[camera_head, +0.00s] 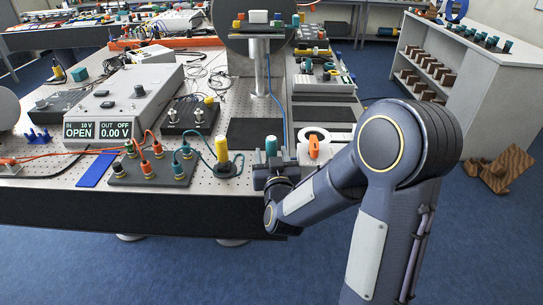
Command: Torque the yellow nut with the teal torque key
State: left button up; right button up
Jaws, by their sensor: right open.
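A teal cylinder (271,146), which looks like the torque key, stands upright near the table's front edge. My right gripper (272,174) is directly at it, just below and in front of its visible top. The jaws are open; whether they touch the key is hidden by the gripper body. My left gripper is out of view.
A bare dark mat (253,132) lies behind the key. A blue strip (97,169) lies left.

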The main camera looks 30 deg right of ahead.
jog(key=shift+w+d, duration=0.2)
jog(key=shift+w, duration=0.2)
grip_shut()
jog(key=shift+r, duration=0.1)
